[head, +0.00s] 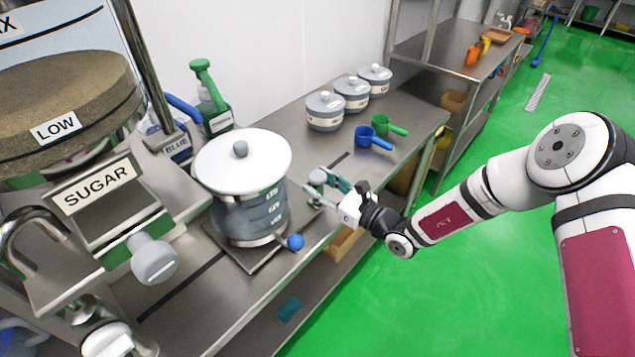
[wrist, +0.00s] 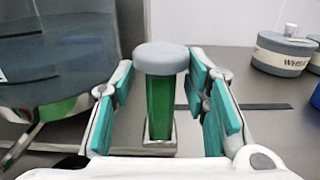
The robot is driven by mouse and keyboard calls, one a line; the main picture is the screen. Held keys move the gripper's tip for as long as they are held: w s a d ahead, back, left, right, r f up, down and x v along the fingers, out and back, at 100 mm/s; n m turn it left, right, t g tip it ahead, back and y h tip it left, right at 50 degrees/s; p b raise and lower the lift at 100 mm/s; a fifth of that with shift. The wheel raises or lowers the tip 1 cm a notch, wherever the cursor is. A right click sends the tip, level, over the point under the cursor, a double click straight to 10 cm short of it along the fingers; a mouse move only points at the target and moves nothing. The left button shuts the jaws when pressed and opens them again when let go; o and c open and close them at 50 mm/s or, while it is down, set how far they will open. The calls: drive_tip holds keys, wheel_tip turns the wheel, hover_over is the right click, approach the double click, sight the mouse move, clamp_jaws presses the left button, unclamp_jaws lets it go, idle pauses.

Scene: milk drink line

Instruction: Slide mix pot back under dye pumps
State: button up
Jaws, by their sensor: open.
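The mix pot (head: 250,215) is a clear, marked vessel with a white lid. It stands on a flat metal plate (head: 262,258) on the steel bench, and its side fills the left of the wrist view (wrist: 60,60). The dye pumps stand behind it: a green pump bottle (head: 215,115) and a partly hidden blue one (head: 168,145). My gripper (head: 326,186) is to the right of the pot. Its open fingers stand either side of a green post (wrist: 160,105) with a grey round knob (wrist: 161,58), with visible gaps to the post.
Several lidded grey tubs (head: 325,112) stand along the wall. A blue scoop (head: 373,141) and a green scoop (head: 388,125) lie on the bench. The sugar dispenser (head: 95,190) stands at left. A blue ball (head: 295,242) sticks out at the pot's front.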

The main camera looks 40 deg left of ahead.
drive_tip(key=d, duration=1.1)
drive_tip(key=shift+s, duration=0.45)
drive_tip(key=shift+r, duration=0.1)
